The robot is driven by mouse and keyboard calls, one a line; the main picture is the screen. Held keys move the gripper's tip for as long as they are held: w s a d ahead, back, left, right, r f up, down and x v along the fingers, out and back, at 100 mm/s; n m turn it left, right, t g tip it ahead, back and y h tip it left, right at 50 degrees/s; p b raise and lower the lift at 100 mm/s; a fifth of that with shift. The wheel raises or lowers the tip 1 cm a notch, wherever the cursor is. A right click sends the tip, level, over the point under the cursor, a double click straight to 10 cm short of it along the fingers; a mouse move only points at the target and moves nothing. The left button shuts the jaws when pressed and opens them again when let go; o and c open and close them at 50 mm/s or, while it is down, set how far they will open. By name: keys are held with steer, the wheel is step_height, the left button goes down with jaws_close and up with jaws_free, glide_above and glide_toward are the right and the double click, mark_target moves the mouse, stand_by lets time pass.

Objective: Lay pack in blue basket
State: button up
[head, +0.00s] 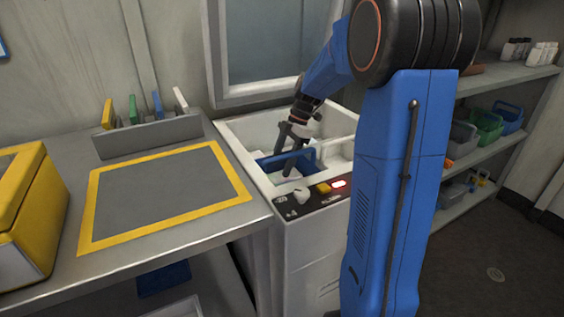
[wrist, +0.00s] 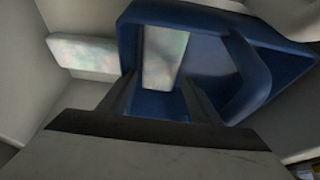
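The blue basket (head: 310,155) with its raised handle sits inside a white tub-like unit. It fills much of the wrist view (wrist: 240,62). A pale, shimmering pack (wrist: 163,57) lies in the basket, seen beyond and between my fingertips. A second similar pale pack (wrist: 85,57) lies outside the basket, to its left. My gripper (head: 287,158) points down at the basket. In the wrist view (wrist: 160,80) its two fingers are apart, with blue showing between the left finger and the pack.
The white unit (head: 305,235) has a knob, a yellow button and a lit red light in front. A yellow-framed mat (head: 165,195) lies on the grey bench at left, beside a yellow box (head: 28,215). Shelves at right hold grey, green and blue baskets (head: 509,117).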

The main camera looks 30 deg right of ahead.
steer(key=shift+r, duration=0.15)
steer(key=shift+r, duration=0.3)
steer(key=v, duration=1.2)
steer(key=shift+r, duration=0.2)
steer(key=shift+s, duration=0.1)
